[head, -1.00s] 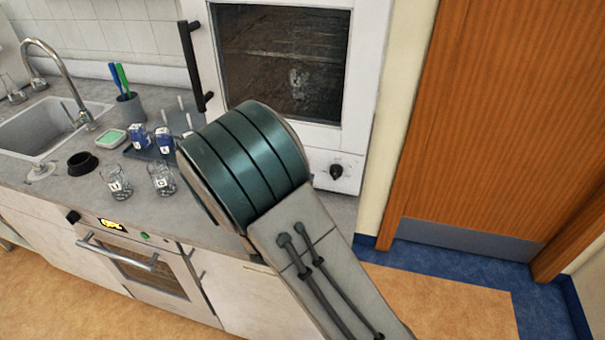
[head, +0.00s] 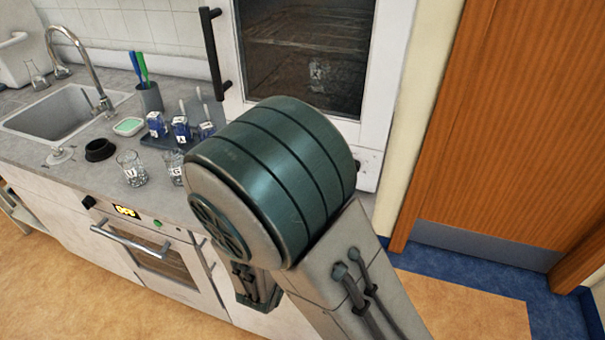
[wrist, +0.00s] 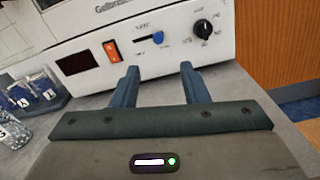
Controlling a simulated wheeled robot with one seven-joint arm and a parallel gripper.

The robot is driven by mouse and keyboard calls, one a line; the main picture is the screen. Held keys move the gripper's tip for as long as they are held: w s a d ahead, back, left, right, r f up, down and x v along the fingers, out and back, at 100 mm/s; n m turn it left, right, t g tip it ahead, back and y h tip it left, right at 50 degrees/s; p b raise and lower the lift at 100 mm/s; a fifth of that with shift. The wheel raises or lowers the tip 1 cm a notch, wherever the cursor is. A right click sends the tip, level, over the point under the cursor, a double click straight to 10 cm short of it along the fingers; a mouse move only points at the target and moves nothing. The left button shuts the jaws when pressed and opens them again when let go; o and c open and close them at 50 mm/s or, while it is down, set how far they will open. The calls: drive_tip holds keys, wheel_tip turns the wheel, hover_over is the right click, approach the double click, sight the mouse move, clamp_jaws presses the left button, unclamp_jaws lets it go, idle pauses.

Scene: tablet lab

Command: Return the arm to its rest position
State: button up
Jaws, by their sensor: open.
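My gripper (wrist: 160,86) shows in the wrist view with its two blue-grey fingers apart and nothing between them. It points at the control panel of the white oven (wrist: 178,45), above the grey counter. In the head view my arm's large green-banded joint fills the middle and hides part of the counter. The gripper itself cannot be made out there.
The counter (head: 50,148) holds a glass beaker (head: 131,168), a black ring (head: 99,149), blue-labelled bottles (head: 181,129) and a pen cup (head: 150,97). A sink (head: 65,112) is at left. The white cabinet oven (head: 390,80) stands behind my arm. The floor at right is clear.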

drive_tip(key=s+d+r+m+g+h, duration=0.1)
drive_tip(key=s+d+m+g+h, duration=0.2)
drive_tip(key=d+m+g, duration=0.45)
drive_tip(key=s+d+r+m+g+h, duration=0.1)
drive_tip(key=s+d+m+g+h, duration=0.3)
drive_tip(key=d+m, duration=0.6)
drive_tip(key=s+d+m+g+y, duration=0.4)
drive_tip(key=s+d+g+y, duration=0.1)
drive_tip(key=s, duration=0.1)
drive_tip(key=s+a+r+m+t+y, duration=0.1)
drive_tip(key=a+r+m+t+y, duration=0.1)
drive_tip(key=a+r+m+y, duration=0.2)
drive_tip(key=shift+s+a+r+m+y, duration=0.15)
drive_tip(key=shift+s+a+m+y, duration=0.2)
drive_tip(key=shift+m+y, duration=1.65)
drive_tip(key=shift+s+d+m+h, duration=0.1)
drive_tip(key=shift+d+m+h, duration=0.05)
drive_tip(key=shift+m+h, duration=0.35)
drive_tip(key=shift+c, duration=0.5)
